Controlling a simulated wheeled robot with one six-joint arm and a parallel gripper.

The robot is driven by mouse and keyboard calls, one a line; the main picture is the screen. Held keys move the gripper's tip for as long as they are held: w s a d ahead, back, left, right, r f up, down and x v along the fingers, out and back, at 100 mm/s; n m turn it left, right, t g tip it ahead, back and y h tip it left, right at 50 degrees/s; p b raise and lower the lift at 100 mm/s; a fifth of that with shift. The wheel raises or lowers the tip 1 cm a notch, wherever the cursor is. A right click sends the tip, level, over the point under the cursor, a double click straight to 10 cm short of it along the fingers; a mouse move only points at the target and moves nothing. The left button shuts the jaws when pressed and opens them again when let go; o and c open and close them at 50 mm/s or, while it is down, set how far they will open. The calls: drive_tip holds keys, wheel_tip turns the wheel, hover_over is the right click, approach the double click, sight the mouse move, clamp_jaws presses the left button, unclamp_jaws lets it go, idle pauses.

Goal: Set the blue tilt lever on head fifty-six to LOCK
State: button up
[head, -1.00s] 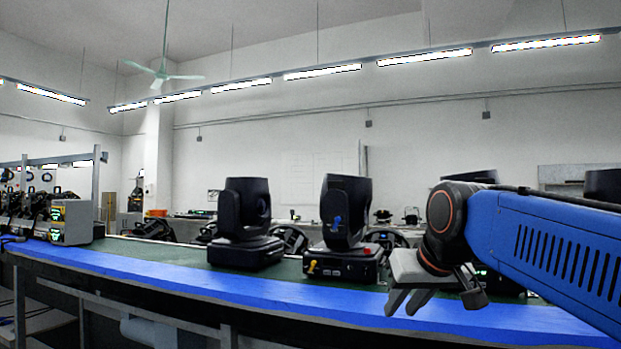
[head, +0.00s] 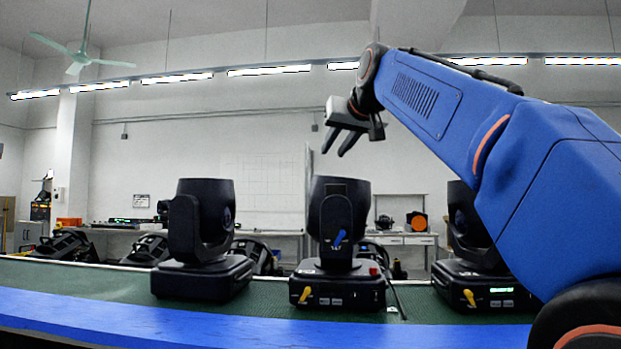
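Three black moving heads stand on the bench. The middle head (head: 336,215) carries a blue lever (head: 339,238) on its yoke arm, tilted up to the right, with small white marking below it that is too small to read. A yellow lever (head: 305,294) and a red part (head: 374,271) sit on its base. No head number is legible. My gripper (head: 335,153) hangs in the air above the middle head, its two dark fingers apart with nothing between them. It touches nothing.
The left head (head: 202,220) shows no blue lever. The right head (head: 485,285), with a yellow lever and lit display, is partly behind my blue arm. The green bench top (head: 110,284) has a blue front edge (head: 180,325). More fixtures and a table stand behind.

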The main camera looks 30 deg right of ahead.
drive_tip(key=x, duration=1.6)
drive_tip(key=shift+w+d+f, duration=0.1)
drive_tip(key=shift+c, duration=0.2)
clamp_jaws()
idle(0.8)
